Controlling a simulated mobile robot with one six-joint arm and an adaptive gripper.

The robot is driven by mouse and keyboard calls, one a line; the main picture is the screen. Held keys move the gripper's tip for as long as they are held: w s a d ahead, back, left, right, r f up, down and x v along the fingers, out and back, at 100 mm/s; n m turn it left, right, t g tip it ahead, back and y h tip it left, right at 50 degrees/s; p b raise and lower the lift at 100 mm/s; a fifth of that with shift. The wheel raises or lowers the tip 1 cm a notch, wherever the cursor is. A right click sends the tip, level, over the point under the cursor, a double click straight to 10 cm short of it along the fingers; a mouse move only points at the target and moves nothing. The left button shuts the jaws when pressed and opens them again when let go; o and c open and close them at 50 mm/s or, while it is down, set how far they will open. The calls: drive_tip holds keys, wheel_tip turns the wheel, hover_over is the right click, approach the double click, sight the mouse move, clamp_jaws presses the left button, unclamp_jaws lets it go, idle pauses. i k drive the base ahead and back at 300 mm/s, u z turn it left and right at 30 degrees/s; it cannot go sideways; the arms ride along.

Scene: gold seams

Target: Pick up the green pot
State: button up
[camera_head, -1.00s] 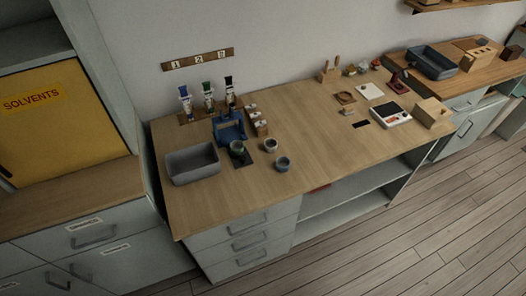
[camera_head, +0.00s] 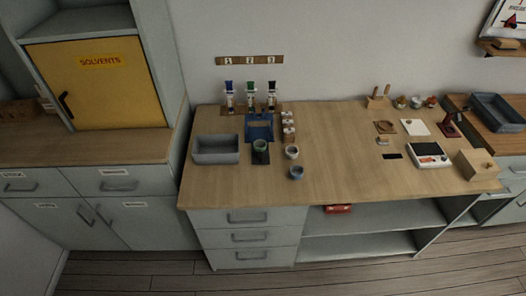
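The green pot (camera_head: 260,146) stands upright on a small dark mat (camera_head: 260,157) on the wooden bench, just in front of a blue holder (camera_head: 259,128). A pale grey pot (camera_head: 292,152) and a blue-grey pot (camera_head: 296,172) stand to its right, apart from it. My gripper is not in view.
A grey bin (camera_head: 216,149) stands left of the green pot. Three tubes stand behind, the green-capped one (camera_head: 250,96) in the middle. Small jars (camera_head: 288,127) stand back right. A white device (camera_head: 429,155) and a wooden box (camera_head: 476,165) are far right. The bench's front left is clear.

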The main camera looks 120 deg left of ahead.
sight(260, 145)
drive_tip(key=u, duration=0.2)
drive_tip(key=i, duration=0.1)
drive_tip(key=u, duration=2.9)
drive_tip(key=i, duration=0.6)
drive_tip(key=z, duration=0.1)
